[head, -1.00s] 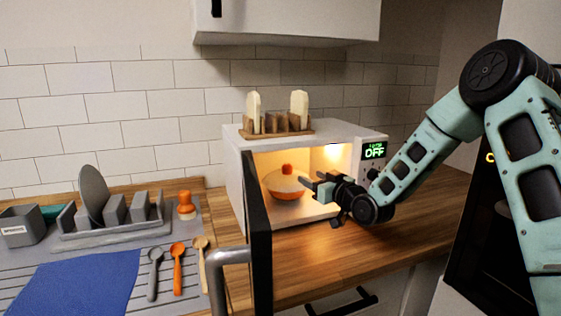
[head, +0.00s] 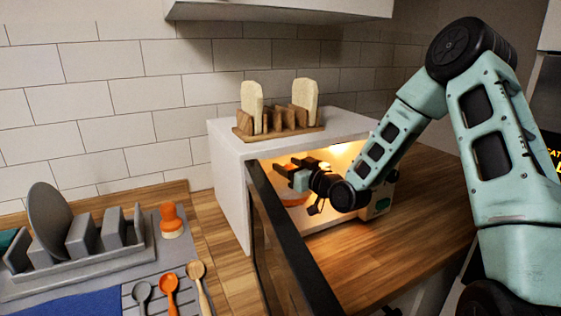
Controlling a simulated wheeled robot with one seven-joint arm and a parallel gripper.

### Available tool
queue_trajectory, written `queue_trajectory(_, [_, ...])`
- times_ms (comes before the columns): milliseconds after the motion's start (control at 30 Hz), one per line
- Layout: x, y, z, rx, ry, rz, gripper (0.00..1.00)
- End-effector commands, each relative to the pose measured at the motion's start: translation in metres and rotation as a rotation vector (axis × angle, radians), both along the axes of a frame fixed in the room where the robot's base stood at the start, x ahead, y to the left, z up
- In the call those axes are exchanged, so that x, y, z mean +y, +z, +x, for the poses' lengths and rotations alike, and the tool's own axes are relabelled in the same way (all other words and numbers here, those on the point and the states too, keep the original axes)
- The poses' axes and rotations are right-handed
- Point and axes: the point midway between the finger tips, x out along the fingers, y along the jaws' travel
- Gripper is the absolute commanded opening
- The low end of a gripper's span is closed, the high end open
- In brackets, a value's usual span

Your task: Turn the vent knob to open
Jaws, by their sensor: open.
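I cannot make out a vent knob in the head view. A white microwave (head: 228,190) stands on the wooden counter with its dark door (head: 280,245) swung open toward me. My gripper (head: 286,172) is open, with its fingers pointing left at the lit microwave opening. An orange bowl (head: 292,199) is partly visible behind and below the fingers; I cannot tell whether they touch it. My arm hides most of the microwave's control panel (head: 382,206); only a small green patch of it shows.
A wooden toast rack (head: 278,130) with two bread slices stands on the microwave. A grey dish rack (head: 95,258) with a plate is at left, near an orange-topped brush (head: 171,220) and several spoons. The wooden counter (head: 420,220) right of the microwave is clear. A wall cabinet (head: 280,8) hangs above.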

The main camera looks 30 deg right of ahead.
Motion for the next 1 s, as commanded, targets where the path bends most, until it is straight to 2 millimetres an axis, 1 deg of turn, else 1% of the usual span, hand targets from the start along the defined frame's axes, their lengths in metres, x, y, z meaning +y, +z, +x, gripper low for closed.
queue_trajectory(300, [-0.0003,-0.0002,-0.0011,0.000,0.000,0.000,0.52])
queue_trajectory(333, [-0.0003,-0.0002,-0.0011,0.000,0.000,0.000,0.50])
queue_trajectory(367, [-0.0003,-0.0002,-0.0011,0.000,0.000,0.000,0.41])
queue_trajectory(400, [-0.0003,-0.0002,-0.0011,0.000,0.000,0.000,0.30])
queue_trajectory(467, [-0.0003,-0.0002,-0.0011,0.000,0.000,0.000,0.14])
queue_trajectory(500, [-0.0004,-0.0002,-0.0010,0.000,0.000,0.000,0.09])
queue_trajectory(767, [0.0003,-0.0011,-0.0012,0.000,-0.017,-0.001,0.09])
queue_trajectory(1000, [0.0022,-0.0034,-0.0012,-0.001,-0.122,-0.002,0.09])
